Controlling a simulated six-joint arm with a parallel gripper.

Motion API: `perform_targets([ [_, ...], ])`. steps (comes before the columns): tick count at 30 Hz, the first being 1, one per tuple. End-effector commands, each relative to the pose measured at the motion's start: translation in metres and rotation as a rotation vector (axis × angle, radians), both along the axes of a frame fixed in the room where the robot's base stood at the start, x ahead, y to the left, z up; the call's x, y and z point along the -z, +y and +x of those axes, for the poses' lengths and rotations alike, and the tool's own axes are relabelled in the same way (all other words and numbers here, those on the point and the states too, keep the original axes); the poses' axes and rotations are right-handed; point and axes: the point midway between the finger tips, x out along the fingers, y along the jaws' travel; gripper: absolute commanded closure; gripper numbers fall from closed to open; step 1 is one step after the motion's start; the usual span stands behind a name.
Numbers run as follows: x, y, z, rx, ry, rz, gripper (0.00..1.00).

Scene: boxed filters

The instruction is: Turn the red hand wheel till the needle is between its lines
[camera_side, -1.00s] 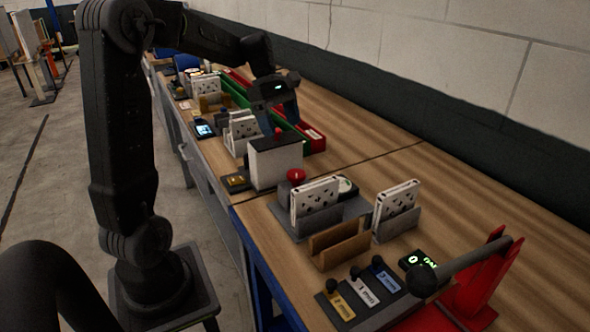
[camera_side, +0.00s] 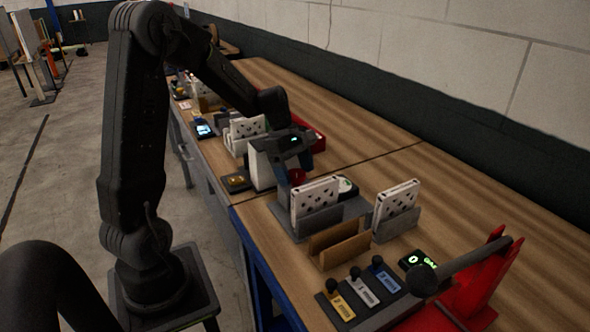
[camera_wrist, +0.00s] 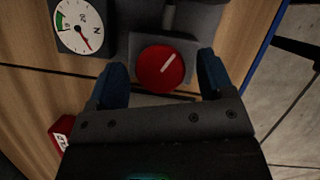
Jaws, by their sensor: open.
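The round red hand wheel (camera_wrist: 160,68) has a pale bar mark and sits on a grey block. My gripper (camera_wrist: 161,64) is open, with one blue finger on each side of the wheel and a gap showing at both sides. In the side view, the wheel (camera_side: 297,176) shows partly beside the gripper (camera_side: 294,172). The white dial (camera_wrist: 80,25) is left of the wheel in the wrist view. Its red needle points down and right, away from the green band on the dial's left. The dial (camera_side: 347,185) also shows in the side view, too small to read.
White patterned filters stand in a grey holder (camera_side: 318,222) close in front of the wheel, and in another holder (camera_side: 382,228) to the right. A brown holder (camera_side: 330,252) stands nearer. A white box (camera_side: 258,172) is behind the gripper. Bare tabletop lies right.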

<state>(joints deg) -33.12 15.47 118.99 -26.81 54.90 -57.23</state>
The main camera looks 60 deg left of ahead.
Motion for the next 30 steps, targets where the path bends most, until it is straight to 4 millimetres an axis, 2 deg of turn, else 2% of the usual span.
perform_targets([
  [2,-0.0001,0.0000,0.0000,0.000,0.000,0.000,0.27],
  [16,-0.0004,0.0001,0.0000,0.000,0.000,0.000,0.72],
  [23,-0.0002,0.0002,0.0000,0.017,0.001,0.001,0.73],
  [30,-0.0003,0.0004,0.0009,0.119,0.000,0.000,0.73],
])
